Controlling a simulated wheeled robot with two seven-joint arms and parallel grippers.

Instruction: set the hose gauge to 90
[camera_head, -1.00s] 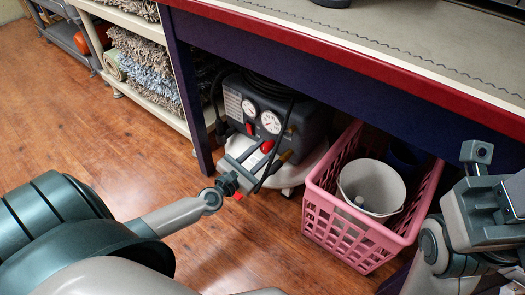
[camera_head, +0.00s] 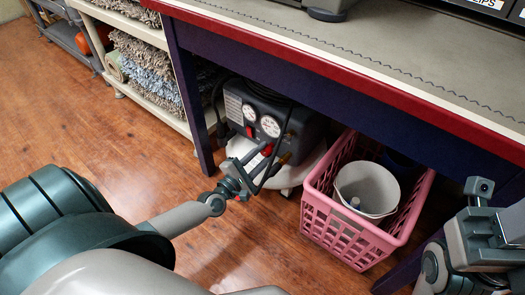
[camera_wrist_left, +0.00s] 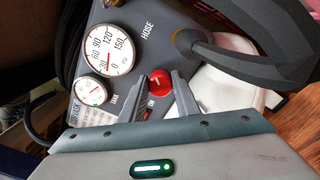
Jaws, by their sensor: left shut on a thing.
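The dark grey compressor (camera_head: 240,103) stands on the floor under the workbench, with two round white gauges on its face. In the left wrist view the larger gauge (camera_wrist_left: 107,46), beside the word HOSE, has its red needle at the low end, around 0 to 30; I cannot read it exactly. The smaller gauge (camera_wrist_left: 91,91) is lower left. My left gripper (camera_head: 256,163) reaches the compressor front. Its fingers are shut on the red knob (camera_wrist_left: 159,80), which shows between the fingertips. My right gripper (camera_head: 480,192) is at the right edge, its jaw state unclear.
A pink basket (camera_head: 349,235) holding a white bucket (camera_head: 368,188) stands right of the compressor. The workbench (camera_head: 330,58) overhangs both, with a leg to the left. A shelf with rugs (camera_head: 150,70) is farther left. Wooden floor is open in front.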

